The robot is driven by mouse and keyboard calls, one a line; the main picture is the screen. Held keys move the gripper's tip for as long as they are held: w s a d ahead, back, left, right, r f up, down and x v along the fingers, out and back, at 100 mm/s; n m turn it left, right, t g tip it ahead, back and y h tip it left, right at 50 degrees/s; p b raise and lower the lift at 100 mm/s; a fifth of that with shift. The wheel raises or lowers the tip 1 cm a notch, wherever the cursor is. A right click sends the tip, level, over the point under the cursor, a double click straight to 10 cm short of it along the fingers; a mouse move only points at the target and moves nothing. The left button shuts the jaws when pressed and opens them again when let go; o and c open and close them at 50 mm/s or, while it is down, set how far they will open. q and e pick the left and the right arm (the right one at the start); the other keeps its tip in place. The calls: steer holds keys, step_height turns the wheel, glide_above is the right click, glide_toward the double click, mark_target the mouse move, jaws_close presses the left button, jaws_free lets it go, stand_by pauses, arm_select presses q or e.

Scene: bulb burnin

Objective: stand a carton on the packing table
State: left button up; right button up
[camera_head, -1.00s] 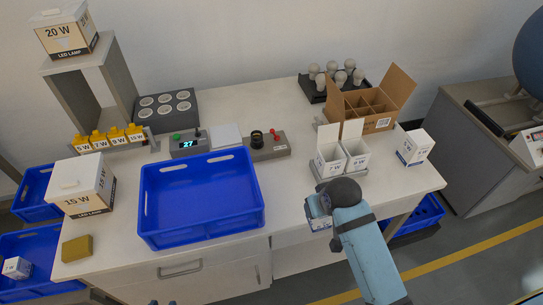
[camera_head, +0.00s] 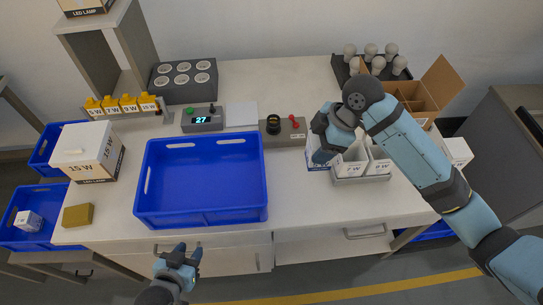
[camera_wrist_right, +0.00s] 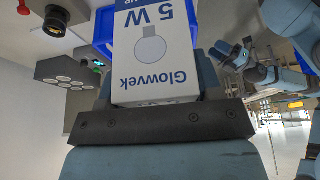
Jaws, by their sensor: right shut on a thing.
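My right gripper (camera_head: 330,140) is shut on a white and blue 5 W carton (camera_head: 314,156), just left of the small grey tray (camera_head: 362,182). The wrist view shows the carton (camera_wrist_right: 152,50) between the fingers, its "Glowvek 5 W" print upside down in that view. I cannot tell whether its base touches the packing table (camera_head: 300,205). Two open-topped cartons, 7 W (camera_head: 350,165) and 9 W (camera_head: 379,161), stand in the tray. My left gripper (camera_head: 178,256) is empty in front of the table, its fingers apart.
A large blue crate (camera_head: 200,217) fills the table's middle. A grey box with a red switch (camera_head: 284,134) is close behind the held carton. A divided brown box (camera_head: 437,82), a bulb rack (camera_head: 343,72) and a white carton (camera_head: 457,151) lie to the right, partly behind my arm.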

step_height(320, 180, down, 20)
steer(key=shift+r+p, duration=0.1)
steer(key=shift+p, duration=0.55)
steer(key=shift+f, duration=0.2)
steer(key=o, duration=0.9)
steer(key=shift+o, duration=0.2)
steer(key=shift+r, duration=0.1)
steer(key=v, duration=1.2)
steer(key=shift+b, duration=0.4)
steer(key=shift+r, duration=0.1)
